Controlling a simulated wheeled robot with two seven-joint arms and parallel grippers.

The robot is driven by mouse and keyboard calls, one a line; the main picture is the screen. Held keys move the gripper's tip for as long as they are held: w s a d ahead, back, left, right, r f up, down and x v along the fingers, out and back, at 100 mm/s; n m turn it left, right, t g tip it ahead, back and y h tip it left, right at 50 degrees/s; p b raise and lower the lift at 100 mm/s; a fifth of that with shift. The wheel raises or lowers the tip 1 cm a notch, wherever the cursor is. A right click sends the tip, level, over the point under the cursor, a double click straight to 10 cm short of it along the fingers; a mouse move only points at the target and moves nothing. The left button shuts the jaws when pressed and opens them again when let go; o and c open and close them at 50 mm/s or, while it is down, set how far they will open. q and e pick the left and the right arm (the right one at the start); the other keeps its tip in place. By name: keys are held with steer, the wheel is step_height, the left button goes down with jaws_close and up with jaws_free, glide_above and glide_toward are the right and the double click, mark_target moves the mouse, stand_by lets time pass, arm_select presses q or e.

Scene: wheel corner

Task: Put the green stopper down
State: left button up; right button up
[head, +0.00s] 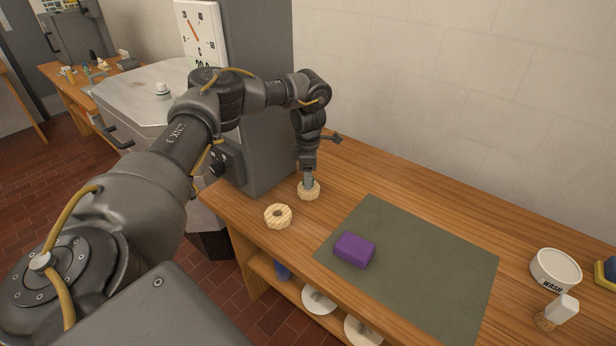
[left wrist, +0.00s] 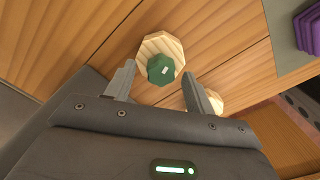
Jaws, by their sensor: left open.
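The green stopper (left wrist: 161,69) is on a pale octagonal wooden ring (left wrist: 174,44) in the left wrist view, roughly over its middle. In the head view this ring (head: 309,193) is at the bench's left end, and my gripper hides the stopper. My left gripper (head: 308,180) points down just above it. In the left wrist view, its two fingers (left wrist: 160,78) are spread apart on either side of the stopper, with a gap showing. A second wooden ring (head: 278,216) with an open hole lies nearer the bench's front edge. My right gripper is not in view.
A purple block (head: 354,250) lies on a grey-green mat (head: 430,255). A white WASH tub (head: 555,270) and a white-topped brush (head: 560,312) stand at the right. Bare wood lies behind the mat.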

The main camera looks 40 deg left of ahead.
arm_select(q)
step_height(320, 180, up, 11)
steer(key=p, duration=0.1)
steer(key=shift+r, duration=0.2)
stand_by(0.5)
